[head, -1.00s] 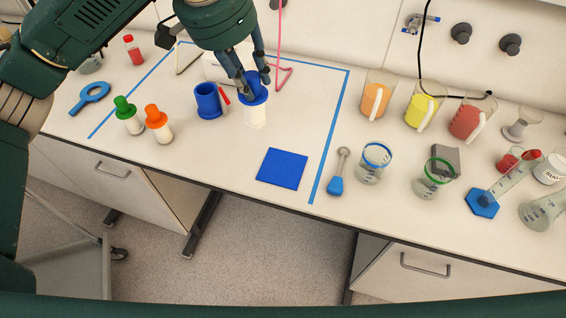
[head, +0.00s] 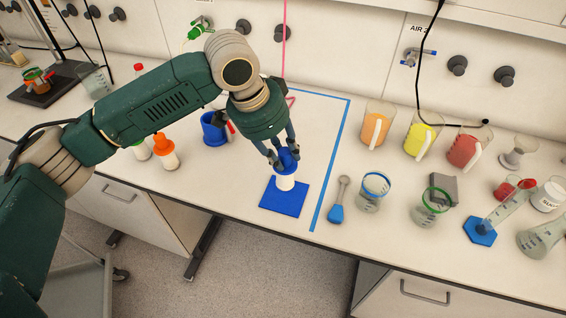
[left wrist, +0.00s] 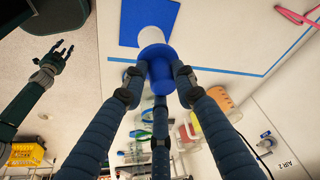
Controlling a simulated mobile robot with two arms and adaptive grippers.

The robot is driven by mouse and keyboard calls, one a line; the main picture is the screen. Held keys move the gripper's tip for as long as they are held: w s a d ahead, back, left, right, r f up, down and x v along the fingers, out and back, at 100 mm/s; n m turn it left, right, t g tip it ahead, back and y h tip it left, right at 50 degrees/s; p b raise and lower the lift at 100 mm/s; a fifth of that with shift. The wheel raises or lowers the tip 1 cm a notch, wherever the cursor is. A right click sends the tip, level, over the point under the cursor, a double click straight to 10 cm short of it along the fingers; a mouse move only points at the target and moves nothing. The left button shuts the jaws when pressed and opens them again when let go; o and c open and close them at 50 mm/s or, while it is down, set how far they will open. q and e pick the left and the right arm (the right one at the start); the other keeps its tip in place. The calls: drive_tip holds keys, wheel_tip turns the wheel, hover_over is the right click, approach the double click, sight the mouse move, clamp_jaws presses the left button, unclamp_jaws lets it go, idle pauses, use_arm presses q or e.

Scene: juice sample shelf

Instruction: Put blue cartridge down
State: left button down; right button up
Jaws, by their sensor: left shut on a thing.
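The blue cartridge (head: 286,183) has a white body and a blue top, and is upright in my left gripper (head: 287,163). The gripper's fingers are shut around the blue top, which also shows between them in the left wrist view (left wrist: 154,62). The white body appears over the back part of the square blue mat (head: 284,202). I cannot tell whether its base touches the mat. The mat also shows in the left wrist view (left wrist: 130,25). My right gripper (left wrist: 58,60) shows at the left of the left wrist view, fingers spread and empty.
A blue cup (head: 213,130) and an orange-capped bottle (head: 164,152) stand left of the mat. Blue tape (head: 331,165) runs between. The bench's front edge is close to the mat.

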use_arm(q)
drive_tip(key=shift+f+p, duration=0.45)
drive_tip(key=shift+f, duration=2.05)
drive_tip(key=c, duration=1.4)
unclamp_jaws()
drive_tip(key=b+v, duration=0.2)
drive_tip(key=v, duration=1)
